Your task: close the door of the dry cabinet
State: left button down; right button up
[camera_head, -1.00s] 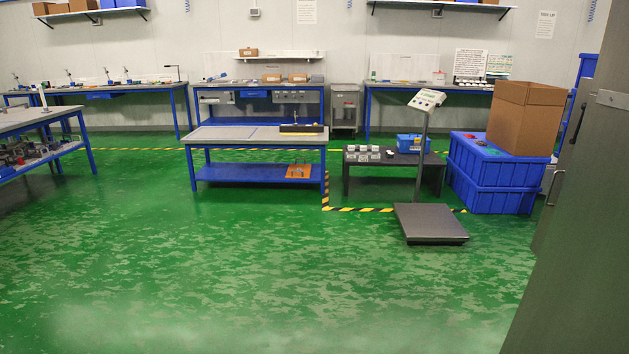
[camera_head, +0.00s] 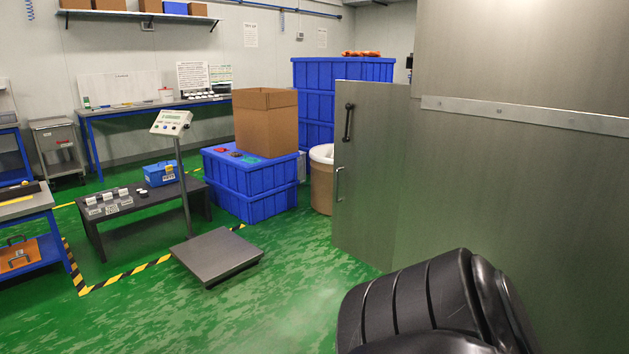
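A grey metal door panel (camera_head: 376,205) stands at the right of centre in the head view, apparently the dry cabinet's door. It carries a black handle (camera_head: 348,122) and a smaller metal pull (camera_head: 338,184) near its left edge. It appears to stand out at an angle from the large grey metal body (camera_head: 530,190) that fills the right side. The cabinet's opening and inside are not visible, so I cannot tell how wide the door stands open. Neither gripper is in view; only a black ribbed part of my own arm shows at the lower right.
A floor scale (camera_head: 217,255) stands left of the door, with clear green floor between. Stacked blue crates (camera_head: 250,185) bear a cardboard box (camera_head: 265,125). A drum (camera_head: 322,185) stands just behind the door's left edge. A low dark table (camera_head: 140,208) is farther left.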

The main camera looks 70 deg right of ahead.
aim_at(368, 168)
jog(key=i+u, duration=0.15)
jog(key=u, duration=9.1)
jog(key=i+j+u, duration=0.4)
jog(key=i+u, duration=0.4)
jog(key=k+j, duration=0.05)
jog(key=k, duration=0.05)
